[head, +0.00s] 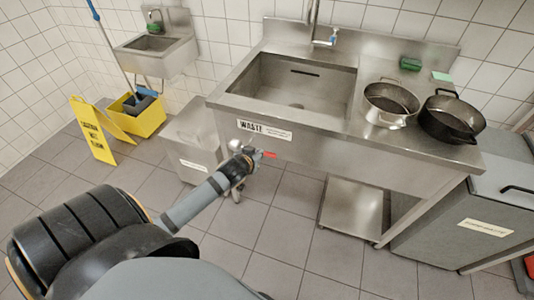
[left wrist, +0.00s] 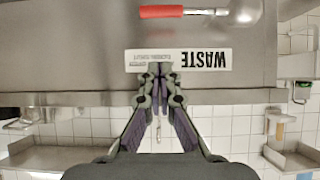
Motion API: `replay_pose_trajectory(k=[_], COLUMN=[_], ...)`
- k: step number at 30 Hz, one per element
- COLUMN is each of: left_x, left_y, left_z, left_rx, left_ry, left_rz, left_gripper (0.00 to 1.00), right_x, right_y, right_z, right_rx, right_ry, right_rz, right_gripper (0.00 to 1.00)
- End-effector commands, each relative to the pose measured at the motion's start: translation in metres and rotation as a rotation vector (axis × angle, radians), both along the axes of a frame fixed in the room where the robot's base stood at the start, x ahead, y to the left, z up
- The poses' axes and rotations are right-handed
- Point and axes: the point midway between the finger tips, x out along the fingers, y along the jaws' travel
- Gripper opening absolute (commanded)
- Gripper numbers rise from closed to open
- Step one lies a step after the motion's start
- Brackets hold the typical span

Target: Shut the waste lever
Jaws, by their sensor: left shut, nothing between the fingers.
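The waste lever has a red handle (head: 269,155) that shows just right of my left gripper in the head view, under the sink's front edge. In the left wrist view the red handle (left wrist: 162,11) lies level at the top edge, with a shiny metal fitting (left wrist: 238,9) at its right end. My left gripper (head: 246,154) is shut and empty. In the left wrist view its fingertips (left wrist: 160,72) point toward the WASTE label (left wrist: 180,60), apart from the handle. The label (head: 264,130) also shows on the sink front. My right gripper is not in view.
The steel sink (head: 300,80) stands ahead, with two pots (head: 389,103) (head: 452,118) on its right side. A grey bin (head: 192,140) stands left of it. A yellow wet-floor sign (head: 92,130) and mop bucket (head: 139,115) stand farther left. The tiled floor in front is clear.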

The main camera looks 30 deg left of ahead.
Motion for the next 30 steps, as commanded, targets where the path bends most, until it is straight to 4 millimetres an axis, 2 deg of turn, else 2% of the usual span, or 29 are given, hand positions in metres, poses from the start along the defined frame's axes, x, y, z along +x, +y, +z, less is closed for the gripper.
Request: replay_pose_trajectory(k=[13, 16, 21, 30], left_x=[0.076, 0.077, 0.081, 0.081], left_y=[0.017, 0.018, 0.018, 0.019], left_z=[-0.052, -0.070, -0.086, -0.090], left_rx=[-0.004, -0.002, -0.002, -0.001], left_ry=[-0.001, 0.004, 0.001, 0.000], left_rz=[0.001, 0.000, -0.001, -0.002], left_gripper=[0.00, 0.00, 0.00, 0.00], right_x=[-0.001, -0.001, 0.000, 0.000], right_y=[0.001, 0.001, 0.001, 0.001], right_z=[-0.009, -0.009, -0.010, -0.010], right_rx=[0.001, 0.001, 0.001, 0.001], right_ry=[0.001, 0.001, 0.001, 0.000], right_rz=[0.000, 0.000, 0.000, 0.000], right_gripper=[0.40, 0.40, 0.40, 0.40])
